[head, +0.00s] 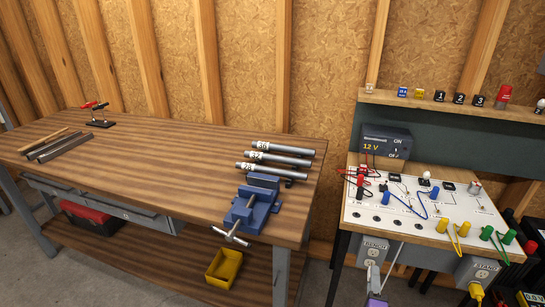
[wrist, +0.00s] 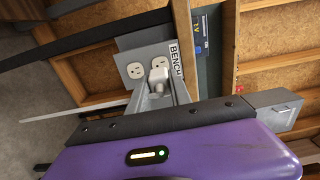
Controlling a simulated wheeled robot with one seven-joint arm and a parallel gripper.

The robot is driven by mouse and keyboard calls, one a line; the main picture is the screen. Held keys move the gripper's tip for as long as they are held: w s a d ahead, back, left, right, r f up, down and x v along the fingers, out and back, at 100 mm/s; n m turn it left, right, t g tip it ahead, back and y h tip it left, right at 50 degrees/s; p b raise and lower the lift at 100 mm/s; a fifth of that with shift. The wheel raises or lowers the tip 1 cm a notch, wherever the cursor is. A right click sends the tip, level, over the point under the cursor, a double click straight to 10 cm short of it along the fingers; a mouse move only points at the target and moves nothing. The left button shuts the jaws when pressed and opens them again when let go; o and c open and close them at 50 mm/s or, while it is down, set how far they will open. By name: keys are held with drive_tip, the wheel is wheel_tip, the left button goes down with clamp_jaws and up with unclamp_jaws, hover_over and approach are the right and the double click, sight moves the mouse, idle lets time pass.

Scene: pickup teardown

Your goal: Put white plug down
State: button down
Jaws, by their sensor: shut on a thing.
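The white plug (wrist: 158,75) is between the fingertips of my gripper (wrist: 160,86) in the wrist view. My gripper is shut on it. The plug is in front of the grey outlet plate marked BENCH (wrist: 134,58), at the socket nearer the label. I cannot tell whether its prongs are in that socket. The other socket (wrist: 136,71) is bare. In the head view, the BENCH outlet box (head: 376,246) hangs under the front edge of the test table, and my gripper (head: 372,277) is just below it; the plug is too small to make out clearly there.
The test table (head: 350,222) carries a panel with wires and a 12 V supply (head: 386,142). A second outlet box (head: 480,270) hangs to the right. A wooden workbench (head: 170,160) with a blue vise (head: 250,207) stands to the left. A yellow bin (head: 224,268) is on its lower shelf.

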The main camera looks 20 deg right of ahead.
drive_tip(key=shift+r, duration=0.1)
drive_tip(key=shift+r, duration=0.25)
drive_tip(key=shift+s+d+r, duration=0.1)
drive_tip(key=shift+r, duration=0.2)
drive_tip(key=s+a+f+n+t+y, duration=0.1)
drive_tip(key=s+a+n+y, duration=0.2)
drive_tip(key=a, duration=0.8)
drive_tip(key=s+a+f+n+t+y, duration=0.1)
drive_tip(key=s+a+y, duration=0.5)
drive_tip(key=a, duration=0.6)
drive_tip(key=n+t+y, duration=0.1)
drive_tip(key=n, duration=0.1)
drive_tip(key=shift+s+f+n, duration=0.3)
drive_tip(key=shift+f+n, duration=0.05)
drive_tip(key=shift+n, duration=0.05)
drive_tip(key=shift+d, duration=0.1)
